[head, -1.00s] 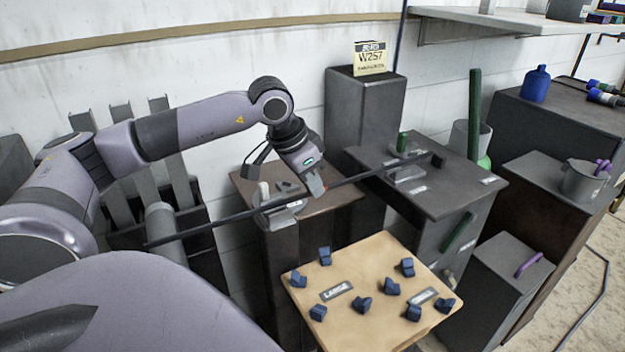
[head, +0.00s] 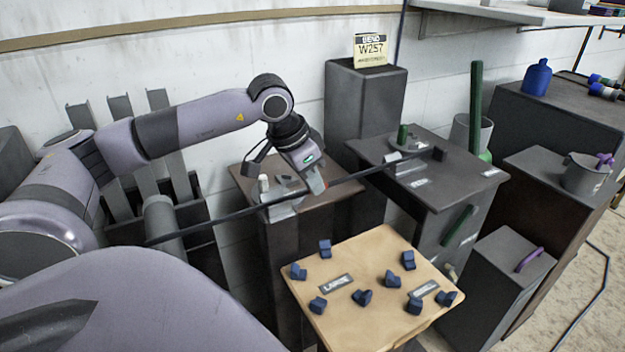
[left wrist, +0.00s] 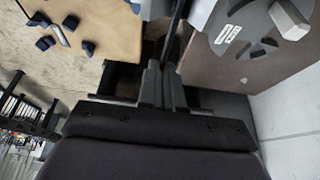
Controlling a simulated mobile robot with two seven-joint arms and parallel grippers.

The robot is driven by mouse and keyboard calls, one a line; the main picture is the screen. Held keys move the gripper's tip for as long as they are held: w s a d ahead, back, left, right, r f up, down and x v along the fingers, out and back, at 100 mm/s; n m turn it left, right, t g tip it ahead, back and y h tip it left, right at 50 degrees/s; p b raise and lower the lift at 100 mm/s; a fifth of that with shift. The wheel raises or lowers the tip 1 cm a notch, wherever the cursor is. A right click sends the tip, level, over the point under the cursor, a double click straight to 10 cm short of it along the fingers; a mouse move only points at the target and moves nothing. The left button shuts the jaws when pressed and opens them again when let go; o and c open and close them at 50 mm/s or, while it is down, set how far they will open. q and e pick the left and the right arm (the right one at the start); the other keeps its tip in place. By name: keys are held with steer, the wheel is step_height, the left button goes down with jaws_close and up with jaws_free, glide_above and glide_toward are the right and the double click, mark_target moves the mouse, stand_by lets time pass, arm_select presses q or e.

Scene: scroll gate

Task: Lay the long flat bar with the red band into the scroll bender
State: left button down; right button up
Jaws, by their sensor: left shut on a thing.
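The long dark flat bar (head: 225,218) runs from lower left to upper right in the head view. It crosses the front of the left stand, and its far end is by the right stand's dark end block (head: 439,154). I cannot make out the red band. A grey fixture with a pale pin (head: 264,184), likely the scroll bender, sits on the left stand, close by the bar. Whether they touch is unclear. My right gripper is out of view.
A tan board (head: 340,262) with several dark blue blocks stands in front. A tall grey cabinet (head: 365,105) with a yellow sign is behind. A pail (head: 585,178) stands at right.

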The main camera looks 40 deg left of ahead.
arm_select(q)
steer(key=shift+f, duration=0.2)
steer(key=c, duration=1.2)
jaws_free()
steer(key=v, duration=0.7)
steer(key=shift+s+r, duration=0.1)
